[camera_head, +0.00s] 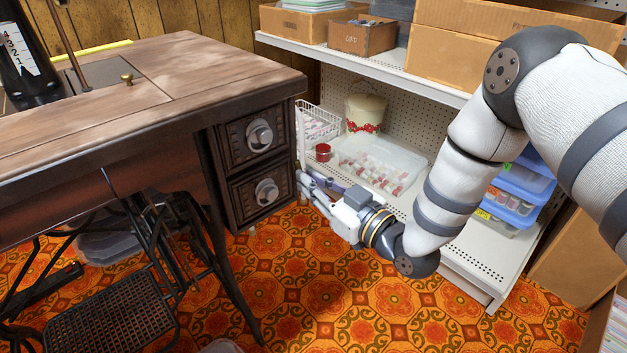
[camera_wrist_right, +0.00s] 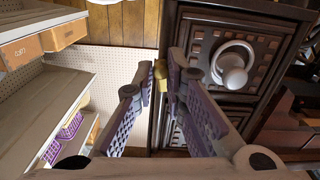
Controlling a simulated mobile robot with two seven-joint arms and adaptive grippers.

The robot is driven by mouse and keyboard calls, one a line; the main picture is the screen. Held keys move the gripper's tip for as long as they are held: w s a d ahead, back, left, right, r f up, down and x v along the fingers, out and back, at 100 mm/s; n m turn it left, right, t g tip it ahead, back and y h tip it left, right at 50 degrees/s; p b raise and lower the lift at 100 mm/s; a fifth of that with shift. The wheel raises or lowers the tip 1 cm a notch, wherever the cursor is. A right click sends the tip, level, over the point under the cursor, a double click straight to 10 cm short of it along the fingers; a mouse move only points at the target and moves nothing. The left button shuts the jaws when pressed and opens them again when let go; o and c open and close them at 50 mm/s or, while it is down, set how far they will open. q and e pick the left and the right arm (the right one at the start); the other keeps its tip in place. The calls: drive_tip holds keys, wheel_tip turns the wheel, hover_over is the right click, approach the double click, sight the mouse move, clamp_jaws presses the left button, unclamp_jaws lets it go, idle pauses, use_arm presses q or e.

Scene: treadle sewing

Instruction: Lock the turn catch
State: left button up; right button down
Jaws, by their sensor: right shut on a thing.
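The turn catch appears to be the small brass piece (camera_wrist_right: 161,74) at the side edge of the drawer cabinet (camera_wrist_right: 205,60) in the right wrist view. My right gripper (camera_wrist_right: 168,72) is shut on it, and the fingertips hide most of it, so its angle cannot be told. In the head view my right gripper (camera_head: 301,184) reaches from the right, low beside the sewing table's drawer stack (camera_head: 238,190); the catch itself is hidden there. My left gripper is not in view.
The sewing table (camera_head: 180,62) has a brass knob (camera_head: 127,79) on top and iron treadle legs below. A white shelf unit (camera_head: 470,262) with boxes, a wire basket (camera_head: 318,122) and plastic bins (camera_head: 520,190) stands close on the right. Patterned floor (camera_head: 330,300) is open in front.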

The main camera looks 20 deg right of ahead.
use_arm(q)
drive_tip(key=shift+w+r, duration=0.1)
use_arm(e)
drive_tip(key=shift+r, duration=0.1)
use_arm(q)
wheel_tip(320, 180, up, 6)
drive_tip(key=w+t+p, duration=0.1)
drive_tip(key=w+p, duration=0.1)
drive_tip(key=p, duration=0.5)
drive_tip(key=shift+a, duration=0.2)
use_arm(e)
drive_tip(key=n, duration=1)
drive_tip(key=shift+a+n, duration=0.2)
drive_tip(key=shift+n, duration=0.1)
use_arm(q)
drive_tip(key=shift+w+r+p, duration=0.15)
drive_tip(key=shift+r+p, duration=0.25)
drive_tip(key=shift+p, duration=0.3)
use_arm(e)
drive_tip(key=shift+s+f+n, duration=0.1)
drive_tip(key=shift+f+n, duration=0.05)
drive_tip(key=shift+n, duration=0.6)
drive_tip(key=shift+s+f+n, duration=0.1)
drive_tip(key=shift+n, duration=0.65)
drive_tip(key=c, duration=1.6)
unclamp_jaws()
